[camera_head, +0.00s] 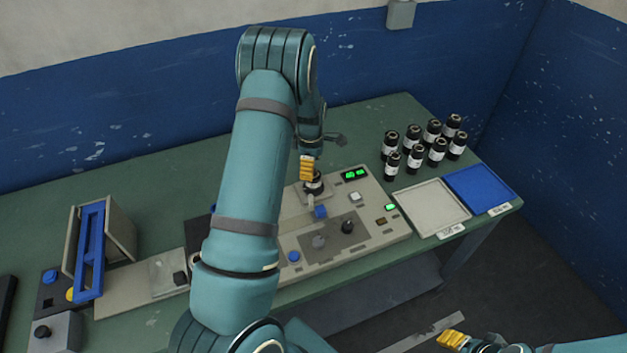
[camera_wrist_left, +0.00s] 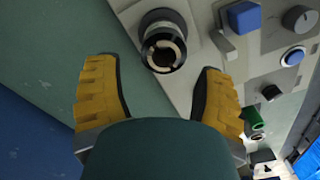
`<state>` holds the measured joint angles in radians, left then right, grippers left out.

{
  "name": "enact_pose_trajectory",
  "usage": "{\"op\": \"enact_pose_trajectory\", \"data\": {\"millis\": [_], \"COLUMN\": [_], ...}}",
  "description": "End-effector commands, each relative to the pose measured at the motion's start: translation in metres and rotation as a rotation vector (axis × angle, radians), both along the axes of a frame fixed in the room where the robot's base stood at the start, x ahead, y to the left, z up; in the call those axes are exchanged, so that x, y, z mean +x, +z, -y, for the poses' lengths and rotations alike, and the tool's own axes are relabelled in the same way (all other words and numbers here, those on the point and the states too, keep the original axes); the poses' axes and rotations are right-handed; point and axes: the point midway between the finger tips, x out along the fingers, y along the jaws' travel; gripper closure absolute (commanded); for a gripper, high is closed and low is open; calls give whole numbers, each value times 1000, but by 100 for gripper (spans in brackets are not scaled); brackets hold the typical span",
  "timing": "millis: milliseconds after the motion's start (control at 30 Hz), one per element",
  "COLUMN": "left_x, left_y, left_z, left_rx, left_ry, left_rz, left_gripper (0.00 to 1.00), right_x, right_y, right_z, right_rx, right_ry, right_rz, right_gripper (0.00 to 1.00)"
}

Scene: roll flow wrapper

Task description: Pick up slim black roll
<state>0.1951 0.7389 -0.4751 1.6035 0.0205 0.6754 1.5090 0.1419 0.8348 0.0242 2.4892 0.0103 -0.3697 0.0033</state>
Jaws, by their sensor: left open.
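A slim black roll (camera_head: 313,185) stands upright on the beige machine (camera_head: 365,225), at its back left. In the left wrist view the roll (camera_wrist_left: 163,45) shows a black ring-shaped top with a pale core, just beyond and between the fingers. In the left wrist view my left gripper (camera_wrist_left: 158,70) is open, a finger on each side, with no contact visible. My right gripper (camera_head: 451,340) is low at the right, partly seen; its opening is unclear.
Several black rolls with white labels (camera_head: 413,140) stand at the back right of the green table (camera_head: 360,122). In front of them are a white tray (camera_head: 430,207) and a blue tray (camera_head: 480,188). A blue frame (camera_head: 91,250) stands at left. Knobs and buttons cover the machine's front.

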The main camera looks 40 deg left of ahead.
Motion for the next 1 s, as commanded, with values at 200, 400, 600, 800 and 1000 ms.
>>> {"op": "enact_pose_trajectory", "data": {"millis": [200, 400, 600, 800, 1000], "left_x": [-1, -2, -2, -1, -1], "left_y": [-13, -42, -54, -53, -53], "left_z": [2, 4, 4, 4, 4], "left_rx": [0, 0, 0, 0, 0], "left_ry": [0, -1, -1, -1, -1], "left_rz": [-1, -2, 1, 1, 1], "left_gripper": [31, 31, 31, 51, 87], "right_x": [0, 0, 0, 0, 0], "right_y": [0, 0, 0, 0, 0], "right_z": [0, 0, 0, 0, 0], "right_rx": [0, 0, 0, 0, 0], "right_ry": [0, 0, 0, 0, 0], "right_rz": [0, 0, 0, 0, 0], "right_gripper": [53, 53, 53, 53, 53]}}
